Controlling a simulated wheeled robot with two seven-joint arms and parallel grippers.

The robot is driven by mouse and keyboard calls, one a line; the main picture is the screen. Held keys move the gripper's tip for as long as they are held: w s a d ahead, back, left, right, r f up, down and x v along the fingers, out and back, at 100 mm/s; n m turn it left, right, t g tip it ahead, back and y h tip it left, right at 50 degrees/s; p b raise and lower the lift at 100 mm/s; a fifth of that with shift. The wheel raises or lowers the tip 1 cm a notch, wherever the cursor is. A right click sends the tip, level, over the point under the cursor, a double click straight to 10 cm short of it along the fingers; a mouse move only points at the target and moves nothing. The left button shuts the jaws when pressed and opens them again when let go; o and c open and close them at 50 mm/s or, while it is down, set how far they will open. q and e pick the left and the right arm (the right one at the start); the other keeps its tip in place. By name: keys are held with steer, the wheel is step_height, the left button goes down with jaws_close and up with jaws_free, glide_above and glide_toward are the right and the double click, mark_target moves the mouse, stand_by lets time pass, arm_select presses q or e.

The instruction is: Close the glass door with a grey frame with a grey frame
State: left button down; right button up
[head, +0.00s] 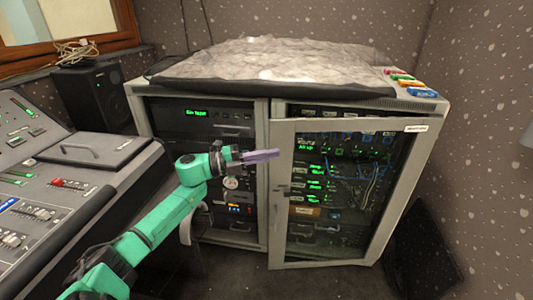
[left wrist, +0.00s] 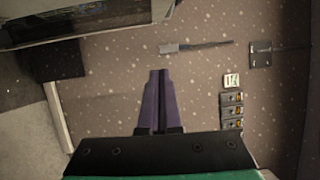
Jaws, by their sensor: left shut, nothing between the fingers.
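The glass door with a grey frame (head: 281,215) is on the right half of the rack cabinet in the head view. It stands ajar, its left edge with the small handle (head: 283,189) swung out from the cabinet, and lit equipment shows through the glass. My left gripper (head: 277,154) has purple fingers, shut and empty, pointing right. In the picture its tips overlap the door's left frame; I cannot tell whether they touch it. In the left wrist view the shut fingers (left wrist: 158,78) point toward a speckled wall. My right gripper is not in view.
The cabinet (head: 258,130) has an open left bay of equipment and a dark-edged, covered top (head: 270,65). A mixing console (head: 60,190) stands at the left, with a black speaker (head: 92,97) behind it. Wall switches (left wrist: 232,108) show in the left wrist view.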

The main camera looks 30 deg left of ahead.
arm_select(q)
step_height(320, 180, down, 9)
steer(key=s+n+t+y, duration=0.2)
steer(key=n+t+y, duration=0.2)
steer(key=y, duration=0.1)
steer(key=n+y+b, duration=0.2)
steer(key=n+y, duration=0.1)
steer(key=y, duration=0.2)
glide_toward(275, 172)
steer(key=s+d, duration=0.3)
steer(key=shift+t, duration=0.3)
steer(key=w+b, duration=0.1)
steer(key=w, duration=0.1)
steer(key=w+a+b, duration=0.1)
steer(key=w+b, duration=0.1)
steer(key=w, duration=0.1)
steer(key=w+b, duration=0.1)
steer(key=w, duration=0.2)
steer(key=shift+w+a+f, duration=0.1)
steer(key=shift+a+f, duration=0.1)
steer(key=shift+f, duration=0.2)
steer(key=shift+w+a+r+b, duration=0.2)
steer(key=shift+w+b, duration=0.05)
steer(key=shift+b, duration=0.05)
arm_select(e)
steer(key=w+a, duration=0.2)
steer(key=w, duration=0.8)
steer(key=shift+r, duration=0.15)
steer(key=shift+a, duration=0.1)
